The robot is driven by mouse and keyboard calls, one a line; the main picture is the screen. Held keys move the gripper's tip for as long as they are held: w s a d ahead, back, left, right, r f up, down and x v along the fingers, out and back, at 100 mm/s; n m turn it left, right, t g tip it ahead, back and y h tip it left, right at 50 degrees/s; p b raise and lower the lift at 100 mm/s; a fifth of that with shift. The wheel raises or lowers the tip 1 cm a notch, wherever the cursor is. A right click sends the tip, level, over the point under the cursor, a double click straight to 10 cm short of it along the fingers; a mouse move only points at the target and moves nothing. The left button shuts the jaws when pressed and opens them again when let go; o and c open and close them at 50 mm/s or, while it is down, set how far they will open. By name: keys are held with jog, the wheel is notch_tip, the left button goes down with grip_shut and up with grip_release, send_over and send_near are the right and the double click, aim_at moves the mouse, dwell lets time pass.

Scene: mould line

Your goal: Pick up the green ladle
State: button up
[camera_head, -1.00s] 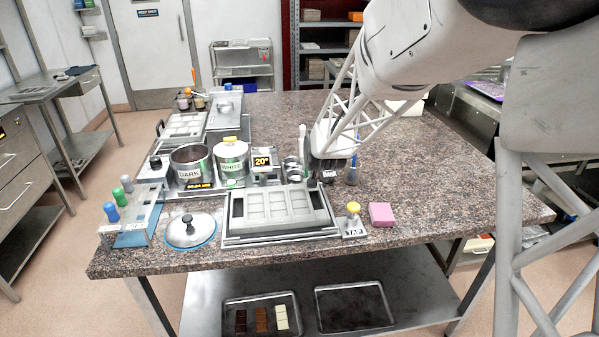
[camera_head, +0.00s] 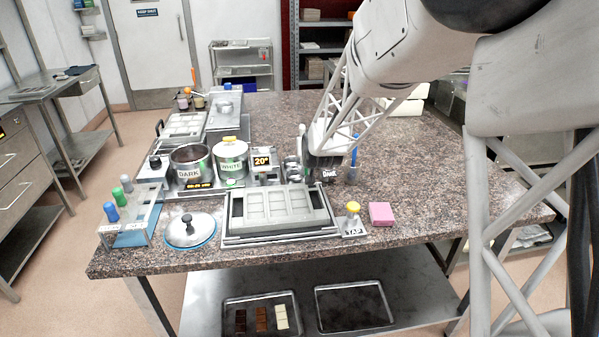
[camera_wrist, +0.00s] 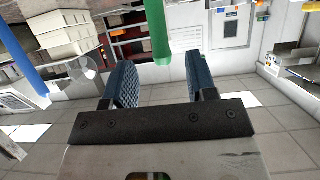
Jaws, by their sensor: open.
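A green upright handle (camera_wrist: 157,30), which looks like the green ladle's, shows in the wrist view just past my fingertips, in line with the gap between them. It does not appear to be between the fingers. My gripper (camera_wrist: 160,82) is open and empty, its two blue textured fingers apart. In the head view my gripper (camera_head: 324,168) is low over the table, behind the moulding tray. It hides the green handle there, and the ladle's lower end is out of sight. A blue handle (camera_head: 354,152) stands to its right; a blue handle also shows in the wrist view (camera_wrist: 22,55).
A pale upright handle (camera_head: 302,138) stands just left of my gripper, close to the pots (camera_head: 231,160). The moulding tray (camera_head: 280,236), a yellow-knobbed tap block (camera_head: 353,220) and a pink block (camera_head: 381,214) lie in front. The table's right side is clear.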

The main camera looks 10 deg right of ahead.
jog(key=shift+x, duration=2.45)
grip_shut()
